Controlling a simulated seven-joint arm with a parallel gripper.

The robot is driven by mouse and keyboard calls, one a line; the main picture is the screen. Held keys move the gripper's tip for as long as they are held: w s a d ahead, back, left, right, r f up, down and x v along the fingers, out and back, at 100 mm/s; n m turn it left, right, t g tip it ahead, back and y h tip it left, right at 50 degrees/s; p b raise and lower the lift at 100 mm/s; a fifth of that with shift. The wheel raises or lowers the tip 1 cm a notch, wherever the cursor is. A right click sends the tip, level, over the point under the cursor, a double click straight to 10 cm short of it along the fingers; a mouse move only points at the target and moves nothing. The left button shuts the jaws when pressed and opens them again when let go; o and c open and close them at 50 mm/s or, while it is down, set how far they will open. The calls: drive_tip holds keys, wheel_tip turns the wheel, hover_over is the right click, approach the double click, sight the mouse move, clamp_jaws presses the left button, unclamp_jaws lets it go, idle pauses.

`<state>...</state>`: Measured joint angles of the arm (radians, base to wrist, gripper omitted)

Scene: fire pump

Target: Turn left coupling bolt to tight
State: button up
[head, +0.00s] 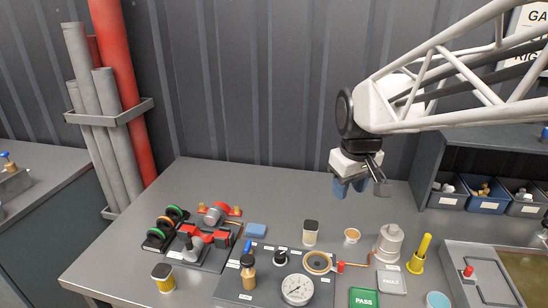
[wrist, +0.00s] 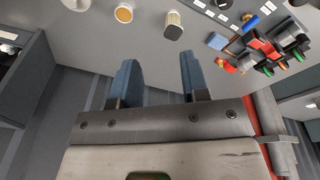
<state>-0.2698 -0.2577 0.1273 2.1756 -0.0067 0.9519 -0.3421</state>
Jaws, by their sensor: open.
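The coupling assembly (head: 205,235) stands on a dark plate at the left of the grey bench. It has red round parts, brass-coloured ends, red blocks, and black loops with green and orange rings. In the wrist view the assembly (wrist: 268,48) is at the upper right. I cannot make out which small part is the left coupling bolt. My gripper (head: 352,188) hangs above the back of the bench, well to the right of the assembly and apart from it. In the wrist view its two blue fingers (wrist: 157,68) are spread with nothing between them.
A blue block (head: 256,230) lies just right of the assembly. A panel with a pressure gauge (head: 297,289), a metal cylinder (head: 388,243) and a yellow tool (head: 420,253) are further right. Grey pipes (head: 105,120) stand behind left.

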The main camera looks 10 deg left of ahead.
drive_tip(key=w+a+f+n, duration=0.2)
drive_tip(key=w+a+n, duration=0.1)
drive_tip(key=w+a, duration=0.6)
drive_tip(key=n+g, duration=0.2)
drive_tip(key=n, duration=0.7)
hover_over(201, 204)
drive_tip(key=f, duration=1.5)
drive_tip(key=shift+d, duration=0.2)
drive_tip(key=shift+a+f, duration=0.15)
drive_tip(key=shift+a, duration=0.05)
drive_tip(key=shift+f, duration=0.1)
drive_tip(key=shift+f, duration=3.8)
clamp_jaws()
